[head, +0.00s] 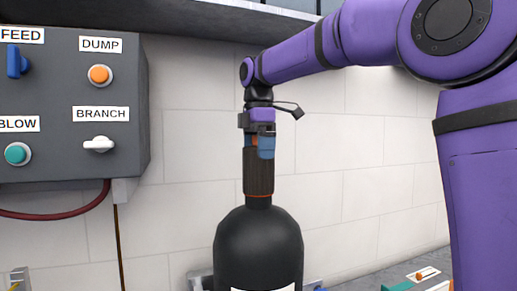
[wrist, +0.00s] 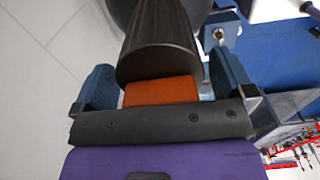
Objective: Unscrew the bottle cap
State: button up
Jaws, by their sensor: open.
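The dark bottle (head: 258,240) stands upright in the lower middle of the head view, with a pale label at its lower edge. Its tall, black, ribbed cap (head: 258,178) sits on the neck above a thin orange-red ring. The cap also shows at the top of the wrist view (wrist: 158,42). My gripper (head: 261,150) is above the bottle at the cap's top end. In the wrist view my gripper (wrist: 163,72) is open, with one blue finger on each side of the cap's end. I cannot tell whether either finger touches it. The bottle's base is out of view.
A grey control box (head: 70,110) with labelled knobs hangs on the wall at the left. A dark red hose (head: 50,215) curves below it. A white block wall is close behind the bottle. A bench with small parts (head: 425,275) shows at the lower right.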

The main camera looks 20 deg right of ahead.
jog(key=shift+r, duration=3.75)
